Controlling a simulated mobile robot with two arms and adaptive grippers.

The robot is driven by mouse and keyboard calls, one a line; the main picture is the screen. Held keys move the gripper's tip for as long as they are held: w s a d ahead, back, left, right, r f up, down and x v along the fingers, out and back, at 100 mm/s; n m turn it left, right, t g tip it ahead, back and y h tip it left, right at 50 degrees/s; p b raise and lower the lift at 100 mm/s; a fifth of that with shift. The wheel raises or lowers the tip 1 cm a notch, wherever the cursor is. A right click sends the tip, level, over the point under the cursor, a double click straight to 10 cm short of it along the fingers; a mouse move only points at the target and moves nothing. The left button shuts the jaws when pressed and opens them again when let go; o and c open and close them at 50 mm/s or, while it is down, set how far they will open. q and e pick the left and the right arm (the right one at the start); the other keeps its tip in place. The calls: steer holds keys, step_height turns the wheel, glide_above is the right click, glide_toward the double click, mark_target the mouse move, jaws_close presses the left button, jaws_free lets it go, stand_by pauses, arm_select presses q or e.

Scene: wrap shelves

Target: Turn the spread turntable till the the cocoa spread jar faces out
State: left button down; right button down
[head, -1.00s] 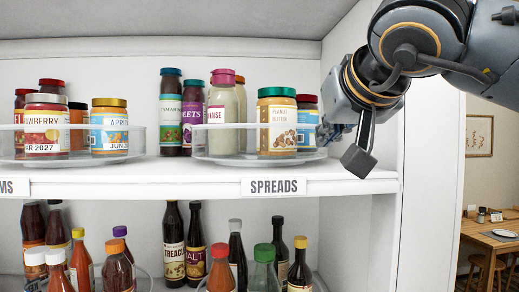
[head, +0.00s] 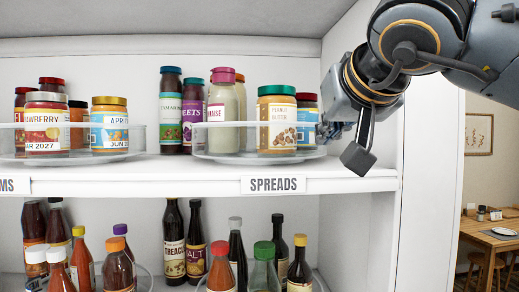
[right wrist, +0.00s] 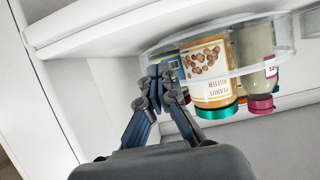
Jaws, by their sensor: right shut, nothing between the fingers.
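The clear-rimmed spread turntable (head: 225,157) stands on the shelf above the SPREADS label. The peanut butter jar (head: 276,107) with a teal lid faces out at its front. A blue-labelled jar with a red lid (head: 308,112) sits at its right side, and a pink-capped mayonnaise bottle (head: 222,110) is left of the peanut butter. An orange-red lid shows behind; I cannot tell which jar is the cocoa spread. My right gripper (head: 322,132) is shut and empty at the turntable's right edge. In the right wrist view its fingertips (right wrist: 160,73) are beside the peanut butter jar (right wrist: 208,75); contact is unclear. My left gripper is out of view.
Another turntable with jars (head: 70,157) stands left on the same shelf. Tall bottles (head: 171,115) stand behind, between the turntables. The cabinet's right wall (head: 360,35) is close to my right gripper. Several sauce bottles (head: 173,245) fill the shelf below.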

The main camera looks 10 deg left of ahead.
mark_target(301, 141)
steer(key=shift+w+a+p, duration=0.55)
steer(key=shift+a+p, duration=0.1)
steer(key=shift+a, duration=0.05)
stand_by(0.4)
steer(key=shift+s+a, duration=0.8)
steer(key=shift+s, duration=0.1)
